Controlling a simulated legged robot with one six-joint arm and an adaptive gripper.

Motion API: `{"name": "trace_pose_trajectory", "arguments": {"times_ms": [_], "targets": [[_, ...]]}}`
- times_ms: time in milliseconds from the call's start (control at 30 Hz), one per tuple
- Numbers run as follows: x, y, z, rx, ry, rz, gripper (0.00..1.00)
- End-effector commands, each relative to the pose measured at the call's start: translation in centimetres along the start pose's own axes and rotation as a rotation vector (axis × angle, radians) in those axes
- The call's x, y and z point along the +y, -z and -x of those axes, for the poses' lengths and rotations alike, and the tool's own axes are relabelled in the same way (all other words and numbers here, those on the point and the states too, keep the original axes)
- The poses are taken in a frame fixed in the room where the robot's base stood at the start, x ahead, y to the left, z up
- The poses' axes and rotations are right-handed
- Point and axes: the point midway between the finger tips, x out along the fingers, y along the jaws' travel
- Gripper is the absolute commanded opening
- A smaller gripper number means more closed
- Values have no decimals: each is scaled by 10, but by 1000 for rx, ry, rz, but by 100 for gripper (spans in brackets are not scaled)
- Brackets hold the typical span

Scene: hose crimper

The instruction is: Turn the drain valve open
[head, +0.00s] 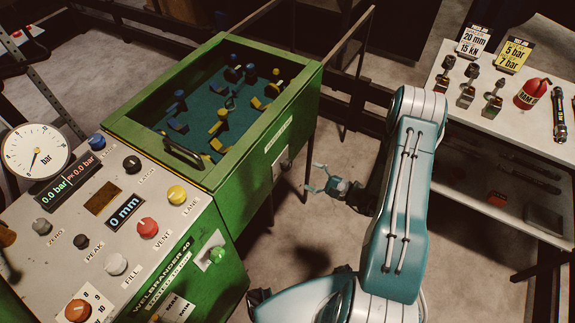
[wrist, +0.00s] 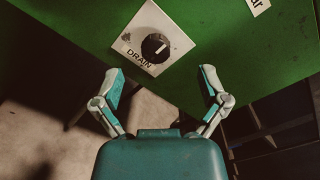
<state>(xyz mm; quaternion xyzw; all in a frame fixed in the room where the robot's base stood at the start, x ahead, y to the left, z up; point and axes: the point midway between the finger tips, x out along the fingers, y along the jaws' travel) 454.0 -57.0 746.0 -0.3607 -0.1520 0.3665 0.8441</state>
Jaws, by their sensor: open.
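The drain valve is a round black knob (wrist: 155,47) with a white mark, on a white plate (wrist: 139,35) labelled DRAIN, fixed to a green panel. In the wrist view it sits above and between my fingertips. In the head view a small knob (head: 284,163) shows on the right side of the green machine (head: 245,190). My gripper (wrist: 160,86) is open and empty, its two fingers spread on either side below the knob, apart from it. In the head view my gripper (head: 316,178) is just right of the machine's side, pointing at it.
A control panel (head: 70,262) with a dial gauge (head: 35,150) and several knobs is at left. A workbench (head: 520,125) with fittings and a red bottle (head: 532,93) is at right. Thin dark posts stand behind the machine. Bare floor (head: 320,240) lies between machine and bench.

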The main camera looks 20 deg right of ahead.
Motion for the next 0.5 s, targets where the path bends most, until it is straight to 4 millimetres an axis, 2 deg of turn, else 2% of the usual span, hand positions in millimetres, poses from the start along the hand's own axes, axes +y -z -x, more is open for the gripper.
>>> {"name": "trace_pose_trajectory", "arguments": {"times_ms": [100,267,367,500], "targets": [[12,17,8,48,54,-18,94],[17,25,11,72,82,-22,94],[17,25,2,70,80,-21,94],[15,26,-21,67,78,-20,94]]}}
